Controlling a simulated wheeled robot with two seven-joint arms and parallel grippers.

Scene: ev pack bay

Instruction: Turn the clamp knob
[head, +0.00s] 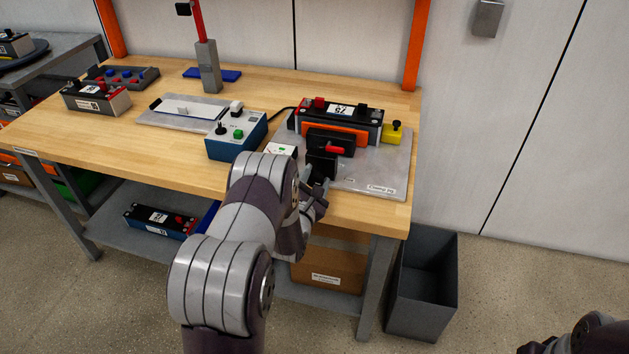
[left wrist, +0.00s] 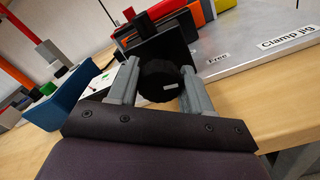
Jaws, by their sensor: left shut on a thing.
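In the left wrist view the clamp knob (left wrist: 160,84) is round and black with a pale mark, in front of a black upright bracket (left wrist: 150,48). My left gripper (left wrist: 160,88) has one finger on each side of the knob and is shut on it. In the head view my left gripper (head: 318,186) is at the jig's front edge, and the knob is mostly hidden there. Part of my right arm shows at the bottom right corner.
A blue control box (head: 235,138) with a green button stands just left of the jig. A yellow block (head: 393,132) with a black knob is at the module's right. A grey bin (head: 425,285) stands on the floor beside the bench. The bench's front left is clear.

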